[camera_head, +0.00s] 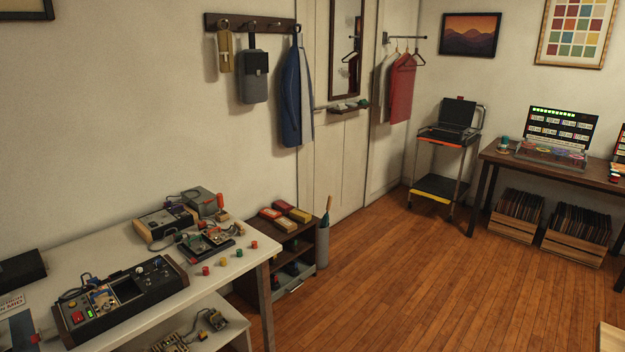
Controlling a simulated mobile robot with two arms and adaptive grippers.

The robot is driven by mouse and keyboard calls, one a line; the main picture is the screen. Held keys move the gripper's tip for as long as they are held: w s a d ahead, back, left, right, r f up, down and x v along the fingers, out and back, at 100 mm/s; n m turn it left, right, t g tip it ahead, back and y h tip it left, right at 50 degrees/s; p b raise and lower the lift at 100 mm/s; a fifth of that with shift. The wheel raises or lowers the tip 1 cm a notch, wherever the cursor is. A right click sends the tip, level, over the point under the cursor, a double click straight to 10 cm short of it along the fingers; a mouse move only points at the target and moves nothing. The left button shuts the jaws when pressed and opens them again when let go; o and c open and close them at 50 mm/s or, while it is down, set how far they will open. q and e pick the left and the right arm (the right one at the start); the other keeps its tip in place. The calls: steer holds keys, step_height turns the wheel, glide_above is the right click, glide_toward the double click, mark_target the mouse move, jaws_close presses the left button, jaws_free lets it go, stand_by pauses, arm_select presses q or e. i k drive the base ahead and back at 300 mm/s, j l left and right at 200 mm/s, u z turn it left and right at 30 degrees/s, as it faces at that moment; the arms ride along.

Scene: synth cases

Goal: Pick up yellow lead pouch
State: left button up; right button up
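A slim mustard-yellow pouch (226,53), which fits the yellow lead pouch, hangs from the left end of a dark wall rack (252,22). A larger grey bag (253,78) hangs just to its right, apart from it, and a blue garment (292,98) hangs at the rack's right end. Neither of my grippers shows in the head view, so I see nothing near the pouch.
A white workbench (232,264) with synth gear (122,296) and several small coloured knobs stands at the lower left, below the rack. A low dark shelf (310,236) and an umbrella stand (322,246) stand beside it. The wooden floor (400,285) is clear in the middle.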

mark_target(302, 216)
steer(key=i+j+z, duration=0.2)
steer(key=i, duration=0.2)
steer(key=i+j+z, duration=0.1)
steer(key=i+z, duration=0.15)
steer(key=i, duration=0.2)
steer(key=i+j+z, duration=0.2)
steer(key=i+j, duration=0.05)
steer(key=i, duration=0.1)
